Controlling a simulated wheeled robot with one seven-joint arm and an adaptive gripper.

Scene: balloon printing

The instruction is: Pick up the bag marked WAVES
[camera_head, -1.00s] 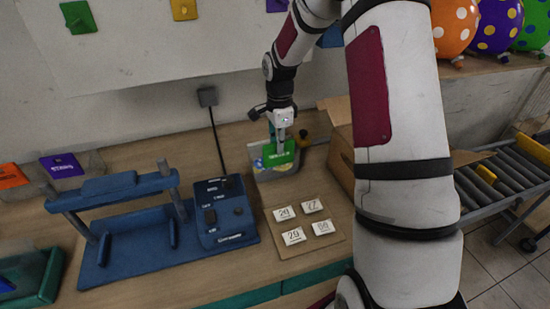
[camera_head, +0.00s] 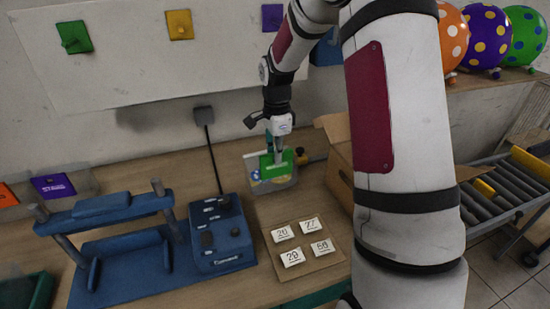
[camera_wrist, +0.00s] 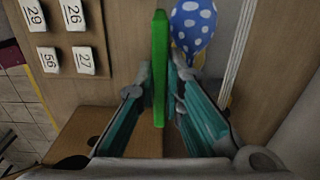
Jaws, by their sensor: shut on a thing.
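My gripper (camera_head: 278,155) is shut on the green top of a clear bag (camera_head: 283,185) at the back of the table. The bag hangs upright and has blue and yellow parts at its left side. The print on its green top is too small to read now, so I cannot tell whether it says WAVES. In the wrist view the green top (camera_wrist: 160,70) stands edge-on between the two teal fingers. A blue balloon with white dots (camera_wrist: 193,22) shows beyond them. I cannot tell whether the bag's bottom touches the table.
A blue press (camera_head: 115,208) with a control box (camera_head: 222,240) stands left. A board (camera_head: 318,262) with numbered cards lies in front. An open cardboard box (camera_head: 340,170) is close on the right, beside a roller conveyor (camera_head: 500,190). Purple (camera_head: 53,186) and orange bag tops lie far left.

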